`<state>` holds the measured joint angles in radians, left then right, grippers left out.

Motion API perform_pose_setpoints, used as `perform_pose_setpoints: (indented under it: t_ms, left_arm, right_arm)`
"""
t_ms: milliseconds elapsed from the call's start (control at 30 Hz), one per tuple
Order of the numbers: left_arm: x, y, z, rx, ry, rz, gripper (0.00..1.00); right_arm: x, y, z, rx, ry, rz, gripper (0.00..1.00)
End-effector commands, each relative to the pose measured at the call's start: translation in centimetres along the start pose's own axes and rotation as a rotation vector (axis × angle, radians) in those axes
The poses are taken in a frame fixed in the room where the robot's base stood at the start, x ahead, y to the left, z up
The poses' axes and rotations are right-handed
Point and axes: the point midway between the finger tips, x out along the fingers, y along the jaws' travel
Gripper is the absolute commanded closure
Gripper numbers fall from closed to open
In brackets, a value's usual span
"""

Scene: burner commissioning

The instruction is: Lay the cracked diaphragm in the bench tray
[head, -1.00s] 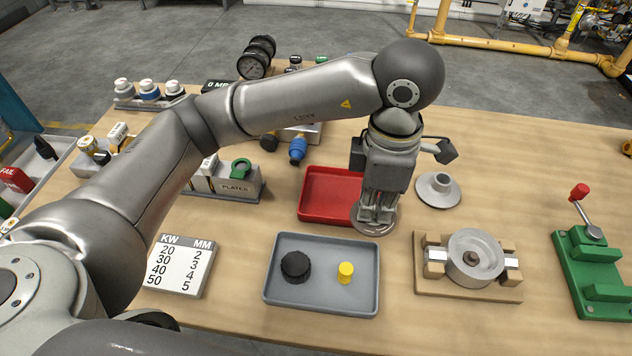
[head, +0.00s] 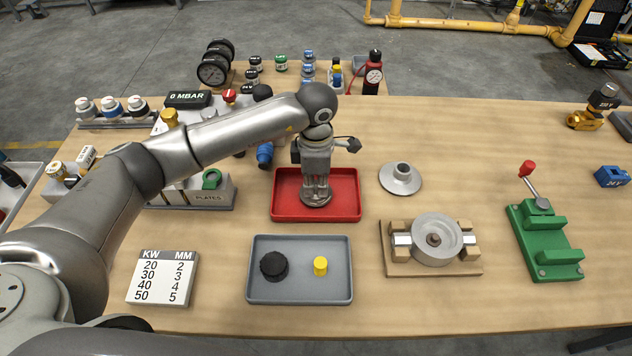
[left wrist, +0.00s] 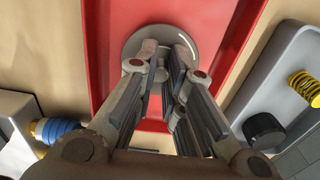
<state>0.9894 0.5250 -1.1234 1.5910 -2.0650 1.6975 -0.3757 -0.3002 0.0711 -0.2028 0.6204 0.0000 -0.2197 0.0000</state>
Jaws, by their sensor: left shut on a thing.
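My left gripper (head: 316,196) points straight down at the red tray (head: 346,196), its fingers shut on a round grey metal disc, the diaphragm (head: 316,204). The disc lies flat, within the tray's outline, at or just above its floor; I cannot tell whether it touches. In the left wrist view the disc (left wrist: 205,38) sits beneath the fingertips with red around it. Fingers hide its middle, and no crack is discernible. A grey tray (head: 297,287) in front holds a black knob (head: 273,266) and a yellow spring (head: 320,266). My right gripper is out of view.
A flanged grey part (head: 400,179) lies right of the red tray. A wooden fixture with a round housing (head: 437,238) and a green clamp (head: 545,240) stand farther right. A plates rack (head: 205,190) and a number board (head: 162,278) are at left.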

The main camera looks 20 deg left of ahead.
Motion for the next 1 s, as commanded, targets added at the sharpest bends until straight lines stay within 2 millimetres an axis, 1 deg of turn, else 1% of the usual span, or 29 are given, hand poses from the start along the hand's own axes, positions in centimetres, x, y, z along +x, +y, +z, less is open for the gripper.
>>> perform_pose_setpoints:
  t_ms: [33, 100, 367, 500, 533, 667, 1000]
  left_arm:
    - [0.2, 0.0, 0.0, -0.001, -0.001, -0.001, 1.00]
    - [0.9, 0.0, 0.1, -0.001, -0.001, 0.000, 1.00]
    - [1.2, 0.1, 0.1, -0.001, -0.002, 0.003, 1.00]
    - [1.6, 0.1, 0.1, -0.001, -0.002, 0.003, 1.00]
    - [1.4, 0.1, 0.1, -0.001, -0.002, 0.003, 0.86]
    - [1.4, 0.1, 0.0, -0.001, -0.002, 0.002, 0.69]
    - [1.3, 0.1, 0.0, -0.001, -0.001, 0.002, 0.68]
  right_arm:
    - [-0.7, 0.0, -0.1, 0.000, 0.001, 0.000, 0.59]
    - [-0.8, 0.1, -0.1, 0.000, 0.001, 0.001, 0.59]
    - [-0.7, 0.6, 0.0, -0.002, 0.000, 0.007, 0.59]
    - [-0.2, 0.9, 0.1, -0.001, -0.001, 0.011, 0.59]
    - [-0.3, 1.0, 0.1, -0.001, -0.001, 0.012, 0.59]
    - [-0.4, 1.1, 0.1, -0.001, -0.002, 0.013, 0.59]
    - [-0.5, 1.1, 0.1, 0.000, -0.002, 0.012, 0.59]
